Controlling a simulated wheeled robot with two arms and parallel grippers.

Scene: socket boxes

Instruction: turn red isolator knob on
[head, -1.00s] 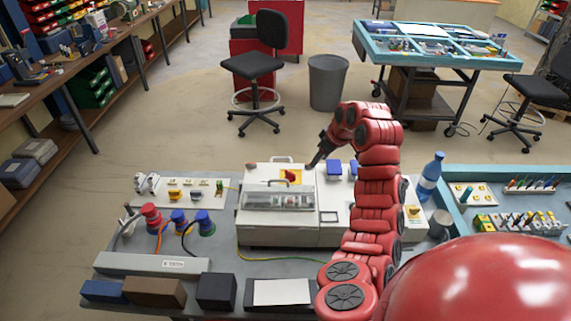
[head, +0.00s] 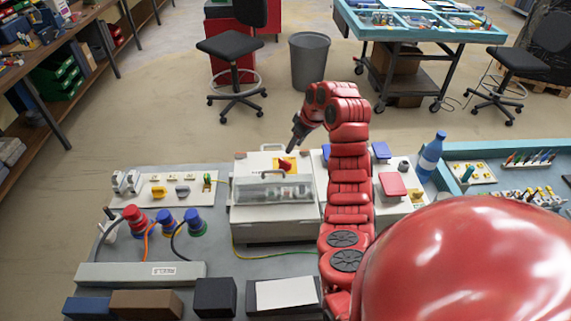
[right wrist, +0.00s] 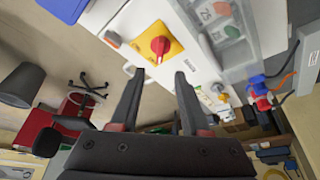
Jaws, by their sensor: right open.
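The red isolator knob (head: 283,164) sits on a yellow plate on top of a light grey enclosure (head: 250,165). In the right wrist view the knob (right wrist: 160,46) and its yellow plate (right wrist: 147,35) show clearly, ahead of the fingertips and roughly between their lines. My right gripper (head: 294,147) hangs above and just right of the knob in the head view. In the right wrist view my right gripper (right wrist: 157,76) has its two dark fingers apart with nothing between them. It appears apart from the knob. My left gripper is not in view.
A clear cover (head: 272,187) stands in front of the knob on the same enclosure. Red and blue plugs (head: 165,221) with cables lie to the left. A red socket lid (head: 392,184) and a blue bottle (head: 431,155) are to the right. A grey bin (head: 315,62) stands on the floor behind.

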